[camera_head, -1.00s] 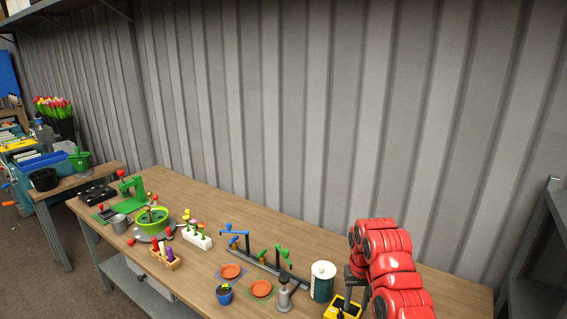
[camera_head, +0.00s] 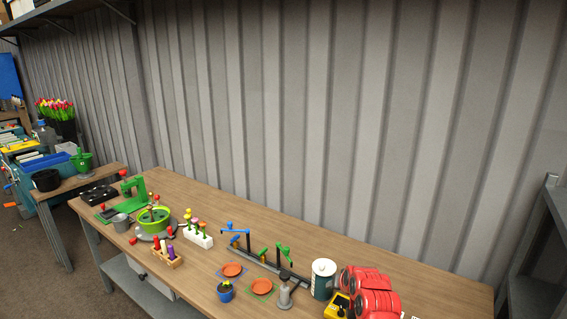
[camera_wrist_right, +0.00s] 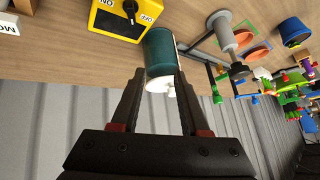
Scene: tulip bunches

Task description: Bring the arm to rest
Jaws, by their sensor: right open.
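My right arm is red and sits low at the right end of the wooden workbench (camera_head: 440,287) in the head view; its gripper is hidden there. In the right wrist view my right gripper (camera_wrist_right: 152,78) is open, with its two dark fingers apart and nothing between them held. A dark green canister with a white lid (camera_wrist_right: 160,55) shows beyond the fingertips; it also stands left of my arm in the head view (camera_head: 322,280). My left gripper is in neither view.
A yellow switch box (camera_wrist_right: 125,18) is close to the right gripper.

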